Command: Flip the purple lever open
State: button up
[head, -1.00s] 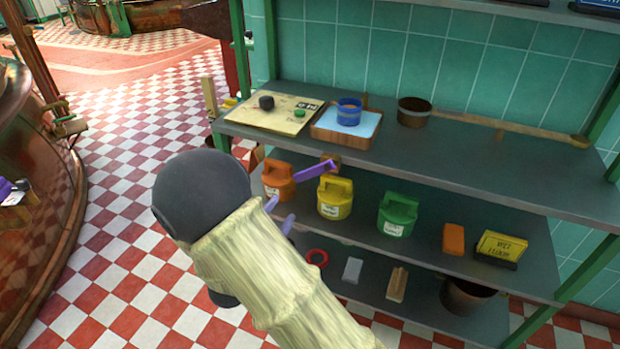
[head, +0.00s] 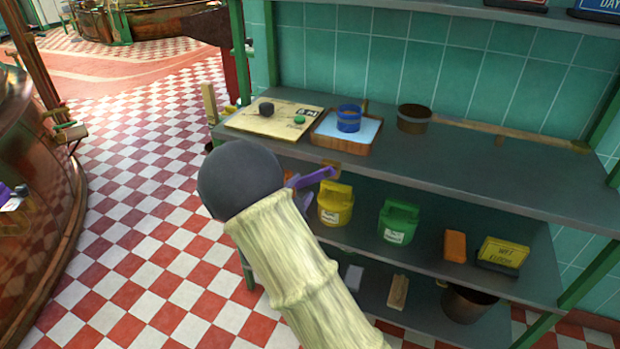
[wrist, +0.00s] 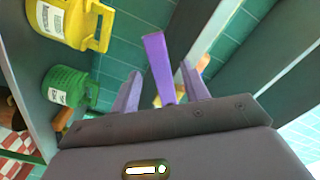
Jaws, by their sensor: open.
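The purple lever (head: 318,177) sticks out at the front edge of the upper shelf, beside a small tan block (head: 331,166). In the wrist view the bright purple lever (wrist: 157,62) stands between the two paler fingers of my gripper (wrist: 160,72), with a gap on each side. My gripper is open and not closed on it. In the head view my dark wrist hides most of the fingers and part of the lever's near end.
The upper shelf (head: 480,180) holds a board, a tray with a blue container (head: 348,118) and a brown pot (head: 413,118). Below stand yellow (head: 335,204) and green (head: 398,222) canisters. Checkered floor lies open to the left.

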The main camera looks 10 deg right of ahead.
aim_at(306, 182)
jog(key=x, duration=0.6)
grip_shut()
jog(key=shift+d, duration=0.2)
